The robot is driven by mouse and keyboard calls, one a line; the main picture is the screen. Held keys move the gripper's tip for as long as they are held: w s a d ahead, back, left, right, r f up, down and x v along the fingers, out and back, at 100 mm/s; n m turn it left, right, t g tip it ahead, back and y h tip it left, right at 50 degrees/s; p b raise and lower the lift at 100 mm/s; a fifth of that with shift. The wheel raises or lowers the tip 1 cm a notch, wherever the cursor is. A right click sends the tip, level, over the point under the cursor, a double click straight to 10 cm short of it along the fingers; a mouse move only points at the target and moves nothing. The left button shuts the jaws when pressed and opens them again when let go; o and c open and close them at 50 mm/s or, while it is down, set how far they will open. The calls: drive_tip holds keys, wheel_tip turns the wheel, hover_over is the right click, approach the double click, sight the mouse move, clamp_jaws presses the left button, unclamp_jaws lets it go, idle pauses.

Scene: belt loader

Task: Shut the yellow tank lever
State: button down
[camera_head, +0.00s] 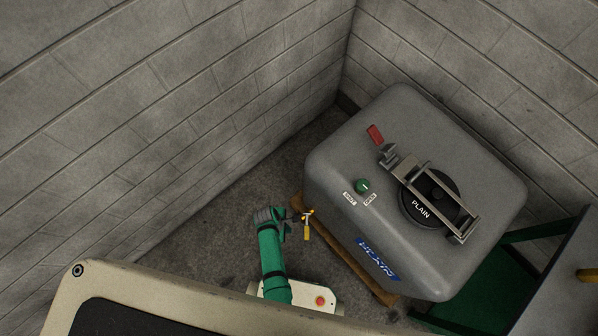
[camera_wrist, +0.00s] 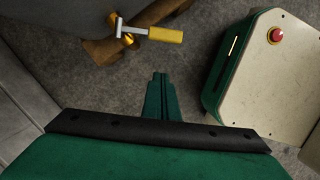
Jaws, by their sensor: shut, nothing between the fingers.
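The yellow tank lever (camera_head: 307,234) is at the lower left side of the grey tank (camera_head: 430,258), on a small brass valve (camera_head: 307,213). In the wrist view the lever (camera_wrist: 165,34) has a yellow grip on a metal arm and points right from the brass valve (camera_wrist: 127,38). My gripper (camera_head: 285,228) is just left of the lever in the head view. In the wrist view my gripper (camera_wrist: 159,76) is shut and empty, below the lever and apart from it.
A wooden pallet (camera_head: 362,262) lies under the tank. Block walls (camera_head: 170,100) close the corner. A green frame (camera_head: 540,232) stands right.

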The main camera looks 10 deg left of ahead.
sight(307, 227)
drive_tip(key=w+d+f, duration=0.1)
drive_tip(key=d+f, duration=0.3)
drive_tip(key=d, duration=0.1)
drive_tip(key=shift+f, duration=0.15)
